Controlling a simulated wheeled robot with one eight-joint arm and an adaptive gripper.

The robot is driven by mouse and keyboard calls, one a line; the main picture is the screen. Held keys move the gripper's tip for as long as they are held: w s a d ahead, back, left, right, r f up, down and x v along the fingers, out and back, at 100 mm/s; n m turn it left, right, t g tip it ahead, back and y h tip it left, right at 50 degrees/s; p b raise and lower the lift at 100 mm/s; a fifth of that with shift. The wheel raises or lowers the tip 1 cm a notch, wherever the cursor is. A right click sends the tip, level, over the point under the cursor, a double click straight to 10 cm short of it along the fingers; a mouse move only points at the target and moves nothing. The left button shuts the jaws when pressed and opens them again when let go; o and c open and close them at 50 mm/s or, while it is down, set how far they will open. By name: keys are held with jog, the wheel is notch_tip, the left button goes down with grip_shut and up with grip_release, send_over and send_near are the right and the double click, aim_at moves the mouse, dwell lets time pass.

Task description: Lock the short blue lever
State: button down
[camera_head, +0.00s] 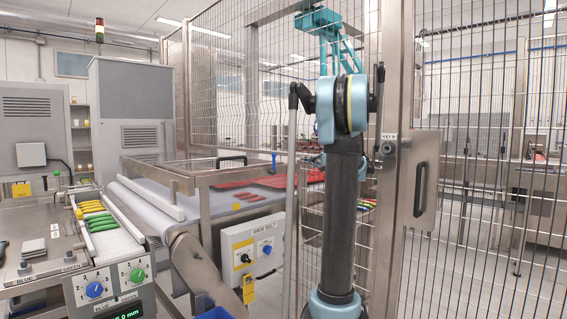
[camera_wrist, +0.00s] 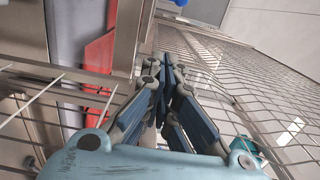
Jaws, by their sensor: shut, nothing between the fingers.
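In the head view a small blue knob (camera_head: 267,248) sits on a white control box (camera_head: 252,262), and a larger blue dial (camera_head: 94,289) is on the front left panel. My gripper (camera_wrist: 166,62) shows in the wrist view with its fingers together and nothing between them. A small blue part (camera_wrist: 180,3) shows beyond it at the top edge, too cropped to identify. In the head view my arm stands right of centre, and the gripper is not clear there.
Wire mesh fencing (camera_head: 470,150) fills the right, with a steel door post and black handle (camera_head: 421,189). A conveyor (camera_head: 155,205) with red pieces runs behind the control box. In the wrist view mesh (camera_wrist: 235,75) lies close to the right of the fingers and wire bars (camera_wrist: 50,70) to the left.

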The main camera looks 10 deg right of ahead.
jog(key=shift+a, duration=0.1)
jog(key=w+a, duration=0.6)
jog(key=a, duration=0.4)
dwell(0.4)
jog(key=shift+a, duration=0.1)
